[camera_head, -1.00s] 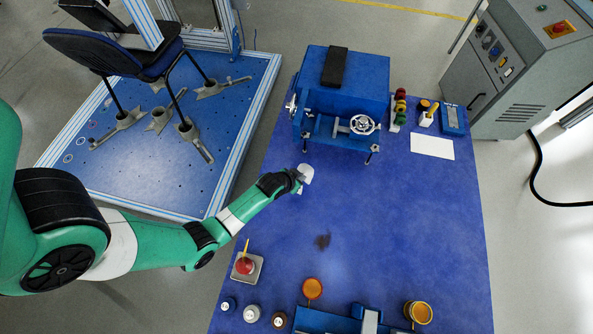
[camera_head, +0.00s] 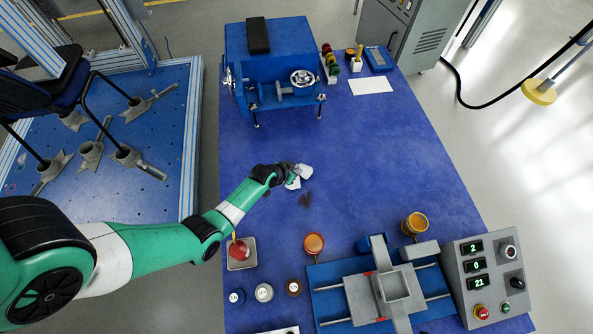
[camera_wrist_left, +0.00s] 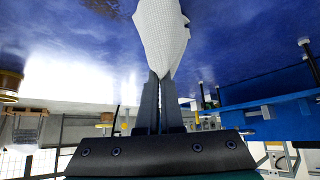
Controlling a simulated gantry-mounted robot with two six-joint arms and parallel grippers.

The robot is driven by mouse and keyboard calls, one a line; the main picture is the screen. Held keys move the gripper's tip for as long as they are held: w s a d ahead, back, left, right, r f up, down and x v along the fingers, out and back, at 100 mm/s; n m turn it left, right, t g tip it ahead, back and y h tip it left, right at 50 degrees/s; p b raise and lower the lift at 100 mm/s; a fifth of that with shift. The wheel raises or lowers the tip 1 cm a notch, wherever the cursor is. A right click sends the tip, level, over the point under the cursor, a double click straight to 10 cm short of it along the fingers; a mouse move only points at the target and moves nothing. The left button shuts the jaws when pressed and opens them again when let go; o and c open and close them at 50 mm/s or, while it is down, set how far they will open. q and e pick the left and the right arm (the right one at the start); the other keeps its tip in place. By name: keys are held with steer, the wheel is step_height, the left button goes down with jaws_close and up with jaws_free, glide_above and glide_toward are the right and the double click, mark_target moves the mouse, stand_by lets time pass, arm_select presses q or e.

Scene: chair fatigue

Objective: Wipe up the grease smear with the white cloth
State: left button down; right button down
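The dark grease smear (camera_head: 306,200) lies on the blue table top (camera_head: 370,170), near its middle in the head view. My left gripper (camera_head: 292,178) is just above and left of the smear in that view. It is shut on the white cloth (camera_head: 302,172), which sticks out past the fingertips. In the left wrist view the cloth (camera_wrist_left: 160,35) is pinched between the two fingers of the left gripper (camera_wrist_left: 160,90). I cannot tell whether the cloth touches the table. My right gripper is in neither view.
A blue machine with a handwheel (camera_head: 303,78) stands at the back. The table around the smear is clear.

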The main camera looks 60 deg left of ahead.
arm_select(q)
steer(key=b, duration=0.6)
glide_above(300, 180)
steer(key=s, duration=0.2)
steer(key=f, duration=0.4)
steer(key=d+f, duration=0.1)
steer(key=f, duration=0.1)
steer(key=shift+f, duration=0.4)
steer(key=shift+p, duration=0.3)
steer(key=shift+r, duration=0.1)
jaws_free()
steer(key=shift+f+b, duration=1.25)
steer(key=shift+f, duration=0.15)
steer(key=shift+r, duration=0.2)
steer(key=shift+c, duration=0.7)
jaws_close()
